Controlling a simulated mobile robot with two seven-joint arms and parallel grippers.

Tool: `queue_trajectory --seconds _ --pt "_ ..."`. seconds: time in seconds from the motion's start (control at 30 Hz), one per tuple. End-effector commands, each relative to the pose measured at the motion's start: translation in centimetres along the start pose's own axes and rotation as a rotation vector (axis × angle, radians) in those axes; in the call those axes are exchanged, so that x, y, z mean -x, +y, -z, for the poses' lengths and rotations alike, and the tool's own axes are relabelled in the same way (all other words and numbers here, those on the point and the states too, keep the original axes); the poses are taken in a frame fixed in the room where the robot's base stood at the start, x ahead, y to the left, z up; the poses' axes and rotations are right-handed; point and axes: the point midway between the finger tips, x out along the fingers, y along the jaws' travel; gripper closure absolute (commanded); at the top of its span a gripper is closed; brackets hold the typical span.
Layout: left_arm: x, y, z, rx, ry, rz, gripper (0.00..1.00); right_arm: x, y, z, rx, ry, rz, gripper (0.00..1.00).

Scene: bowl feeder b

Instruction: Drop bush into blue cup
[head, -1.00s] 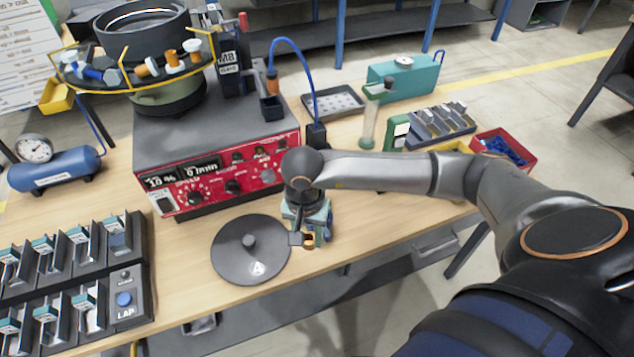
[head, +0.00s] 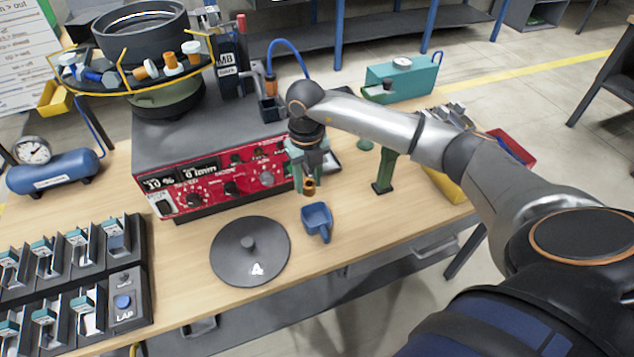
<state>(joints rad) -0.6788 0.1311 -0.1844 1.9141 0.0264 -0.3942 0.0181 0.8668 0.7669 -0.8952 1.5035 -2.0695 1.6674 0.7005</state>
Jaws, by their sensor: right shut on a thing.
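The bush (head: 309,188) is a small copper-brown cylinder between the fingertips of my right gripper (head: 309,184). My right gripper, with teal fingers, points down and is shut on it. The blue cup (head: 317,221) is a small scoop-shaped vessel on the wooden table, in front of the red control panel. The bush is just above and behind the cup in the picture, apart from it. The cup's inside shows no clear content. My left gripper is not in view.
The red-fronted feeder unit (head: 215,178) stands behind. A green stand (head: 384,175) and a yellow bin (head: 447,184) are to the right. Dark slotted racks (head: 75,265) fill the left.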

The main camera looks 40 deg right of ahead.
Motion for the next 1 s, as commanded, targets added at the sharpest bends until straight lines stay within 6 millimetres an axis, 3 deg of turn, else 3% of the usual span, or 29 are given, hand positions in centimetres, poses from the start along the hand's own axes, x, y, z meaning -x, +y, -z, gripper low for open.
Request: queue_trajectory --seconds 0.27,0.7,1.0 --pt "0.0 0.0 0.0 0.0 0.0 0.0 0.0 -0.5 -0.1 -0.3 -0.084 0.001 -0.004 1.0" --pt "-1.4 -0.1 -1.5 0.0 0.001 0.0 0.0 -5.5 -0.1 -0.3 -0.079 0.0 -0.005 1.0" --pt "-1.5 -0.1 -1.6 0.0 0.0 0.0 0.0 -5.8 -0.1 -0.3 -0.079 0.0 -0.004 1.0"
